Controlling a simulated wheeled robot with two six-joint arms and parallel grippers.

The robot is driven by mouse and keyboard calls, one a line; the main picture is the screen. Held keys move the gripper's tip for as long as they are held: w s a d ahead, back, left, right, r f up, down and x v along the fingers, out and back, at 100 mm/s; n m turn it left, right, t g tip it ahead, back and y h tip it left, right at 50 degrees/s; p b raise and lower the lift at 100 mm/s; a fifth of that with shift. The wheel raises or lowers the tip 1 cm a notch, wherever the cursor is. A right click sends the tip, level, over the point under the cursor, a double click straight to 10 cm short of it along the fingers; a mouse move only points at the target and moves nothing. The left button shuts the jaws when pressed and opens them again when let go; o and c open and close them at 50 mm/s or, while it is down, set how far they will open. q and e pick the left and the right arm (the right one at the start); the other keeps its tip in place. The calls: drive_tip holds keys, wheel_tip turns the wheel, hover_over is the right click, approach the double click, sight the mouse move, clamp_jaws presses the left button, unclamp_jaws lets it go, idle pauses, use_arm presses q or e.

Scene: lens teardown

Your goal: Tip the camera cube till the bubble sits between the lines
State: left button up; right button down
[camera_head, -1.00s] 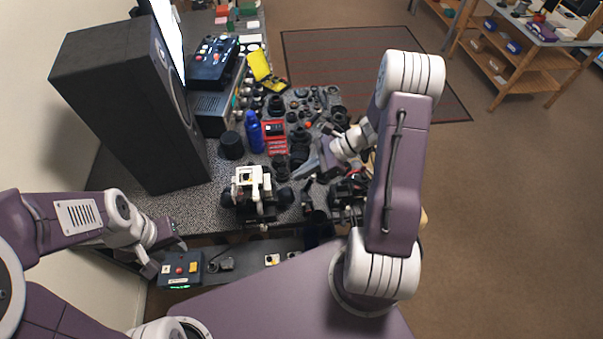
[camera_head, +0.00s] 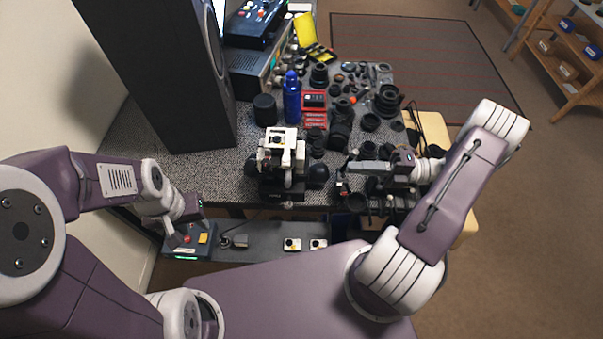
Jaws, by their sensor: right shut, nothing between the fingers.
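What looks like the camera cube, a white and black block (camera_head: 281,146), sits on a dark mount with round black knobs near the front edge of the speckled bench. A bubble or lines cannot be made out at this size. My right gripper (camera_head: 356,167) is right of the cube, shut and empty, its grey fingers pointing left toward it with a gap between.
A tall black speaker (camera_head: 160,75) stands left of the cube. A blue bottle (camera_head: 292,97), black cylinder (camera_head: 265,108) and red box (camera_head: 314,100) stand behind it. Lenses and parts crowd the right side. Bare bench (camera_head: 190,170) lies left of the cube.

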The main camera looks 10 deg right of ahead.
drive_tip(key=p+x, duration=0.3)
drive_tip(key=x, duration=1.1)
drive_tip(key=shift+r+p, duration=0.15)
drive_tip(key=shift+p, duration=0.2)
drive_tip(key=shift+w+a, duration=0.1)
